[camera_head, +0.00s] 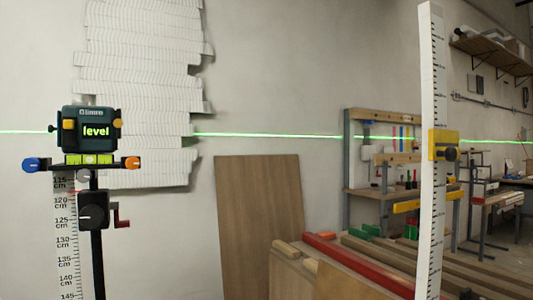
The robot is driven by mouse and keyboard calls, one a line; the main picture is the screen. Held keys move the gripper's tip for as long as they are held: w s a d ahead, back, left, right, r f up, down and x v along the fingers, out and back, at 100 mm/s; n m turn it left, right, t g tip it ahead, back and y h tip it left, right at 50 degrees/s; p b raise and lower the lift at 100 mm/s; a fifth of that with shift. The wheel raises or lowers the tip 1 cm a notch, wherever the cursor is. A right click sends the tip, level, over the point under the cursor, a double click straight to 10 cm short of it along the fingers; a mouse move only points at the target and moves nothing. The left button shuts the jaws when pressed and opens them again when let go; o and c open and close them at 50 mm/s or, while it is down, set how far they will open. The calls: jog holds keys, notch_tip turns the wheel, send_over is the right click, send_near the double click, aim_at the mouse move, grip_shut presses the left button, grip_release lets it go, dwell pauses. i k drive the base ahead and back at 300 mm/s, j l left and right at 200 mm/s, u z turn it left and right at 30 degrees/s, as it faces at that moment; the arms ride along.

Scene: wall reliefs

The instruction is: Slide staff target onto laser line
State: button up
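A tall white staff (432,75) with dark graduations stands at the right, leaning slightly. A yellow target (440,145) with a dark knob is on it, at about the height of the green laser line (270,135). I cannot tell whether its mark lies exactly on the line. The line runs across the wall from the left edge to the right. A dark green laser level (90,129) reading "level" sits on a black stand at the left, with a yellow-green bubble vial (90,159) below it. My gripper is not in view.
A centimetre scale (66,245) stands behind the level's stand. A plywood board (258,220) leans on the wall, beside timber and a red beam (350,262). A tool rack (385,150) and bench stand behind the staff. White relief strips (140,60) cover the upper left wall.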

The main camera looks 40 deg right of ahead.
aim_at(443, 144)
jog(key=z, duration=0.4)
jog(key=k+l+z, duration=0.1)
jog(key=z, duration=0.3)
jog(key=l+z, duration=0.15)
jog(key=z, duration=0.3)
jog(key=l+z, duration=0.15)
jog(key=z, duration=0.25)
jog(key=l+z, duration=0.1)
jog(key=z, duration=0.3)
jog(key=u, duration=2.15)
jog(key=k+z, duration=0.1)
jog(key=z, duration=0.3)
jog(key=l+z, duration=0.15)
jog(key=z, duration=0.3)
jog(key=k+l+z, duration=0.1)
jog(key=z, duration=0.3)
jog(key=l+z, duration=0.15)
jog(key=z, duration=0.25)
jog(key=k, duration=0.05)
